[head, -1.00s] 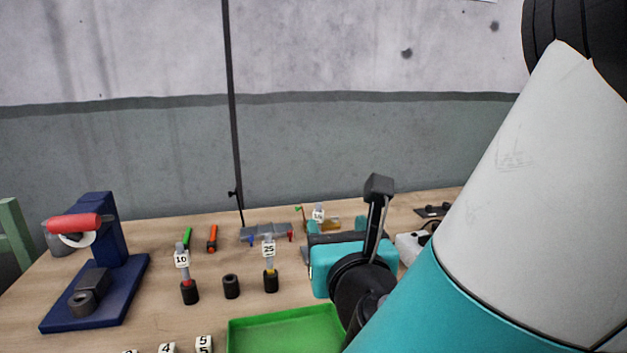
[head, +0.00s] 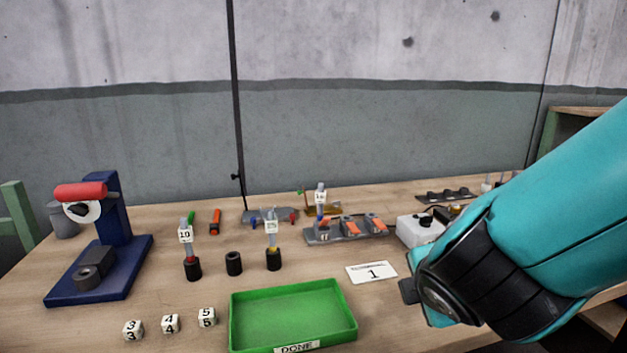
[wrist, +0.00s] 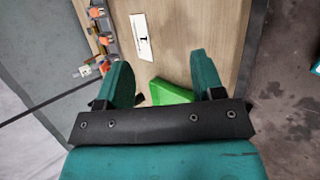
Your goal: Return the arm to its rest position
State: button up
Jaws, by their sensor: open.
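My arm, teal with black joints, comes in from the right in the head view, its wrist end low over the table's right front part. In the wrist view my gripper (wrist: 165,80) shows two teal fingers spread apart with nothing between them. Beyond the fingers are the wooden table (wrist: 195,30), the white card marked 1 (wrist: 141,37) and part of the green tray (wrist: 170,93). The gripper's fingers cannot be made out in the head view.
The empty green DONE tray (head: 293,314) stands at the table's front. A blue press with a red handle (head: 100,245) is at left. Number cubes (head: 171,323), labelled tools in black holders (head: 192,267) and a grey fixture (head: 348,232) stand on the table. A white box (head: 420,229) is near my arm.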

jog(key=s+a+f+m+g+y+b, duration=0.2)
jog(key=s+m+g+y+b, duration=0.35)
jog(key=s+m+g, duration=0.85)
jog(key=s+r+t+p, duration=0.1)
jog(key=r+t+p, duration=0.1)
jog(key=r+p, duration=0.5)
jog(key=s+r+n+t+p, duration=0.1)
jog(key=s+r+t+p, duration=0.1)
jog(key=r+p, duration=0.5)
jog(key=shift+s+r+t+y, duration=0.2)
jog(key=shift+r+t+y, duration=0.15)
jog(key=shift+t+y, duration=0.1)
